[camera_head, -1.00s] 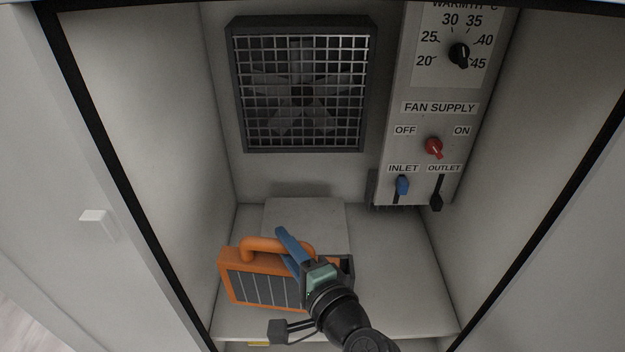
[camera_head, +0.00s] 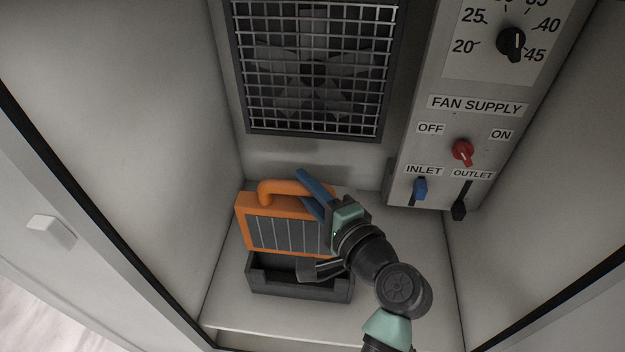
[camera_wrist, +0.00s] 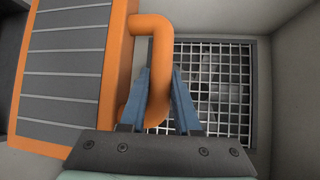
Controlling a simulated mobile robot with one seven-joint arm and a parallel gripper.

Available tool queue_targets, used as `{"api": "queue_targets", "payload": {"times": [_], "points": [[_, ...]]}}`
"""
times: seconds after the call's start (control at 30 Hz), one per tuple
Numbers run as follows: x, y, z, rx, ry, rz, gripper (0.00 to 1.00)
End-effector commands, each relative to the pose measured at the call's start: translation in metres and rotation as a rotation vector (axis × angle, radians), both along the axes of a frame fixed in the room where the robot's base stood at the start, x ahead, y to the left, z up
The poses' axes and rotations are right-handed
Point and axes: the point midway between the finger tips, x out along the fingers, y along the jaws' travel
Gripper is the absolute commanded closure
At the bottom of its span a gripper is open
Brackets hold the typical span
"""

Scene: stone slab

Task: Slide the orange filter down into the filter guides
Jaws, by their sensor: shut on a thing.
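The orange filter (camera_head: 248,211) has a dark pleated panel and a rounded orange handle on top. My gripper (camera_head: 305,181) is shut on that handle; in the wrist view its two blue fingers (camera_wrist: 165,105) sit on either side of the handle (camera_wrist: 153,60). The filter is held upright inside the cabinet. A dark open-topped holder (camera_head: 300,286), which looks like the filter guides, stands on the cabinet floor. In the head view the filter's lower edge shows just above and behind the holder's front wall. Whether it touches the guides is unclear; my arm hides the right side.
A fan behind a square grille (camera_head: 315,70) is on the back wall. A control panel (camera_head: 440,135) with a red switch (camera_head: 462,150), a blue inlet lever (camera_head: 420,188) and a black outlet lever (camera_head: 459,208) is at right. Side walls close in the space.

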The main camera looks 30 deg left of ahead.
Motion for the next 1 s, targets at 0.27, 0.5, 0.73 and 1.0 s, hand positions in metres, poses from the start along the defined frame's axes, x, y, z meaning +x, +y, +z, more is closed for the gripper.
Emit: {"api": "queue_targets", "payload": {"times": [0.27, 0.5, 0.73, 1.0], "points": [[0.000, -0.001, 0.002, 0.002, -0.002, 0.000, 1.00], [-0.001, -0.002, -0.009, 0.004, -0.002, 0.000, 1.00], [-0.001, -0.002, -0.030, 0.004, -0.001, -0.001, 1.00], [-0.001, -0.002, -0.053, 0.003, -0.003, 0.000, 1.00]]}}
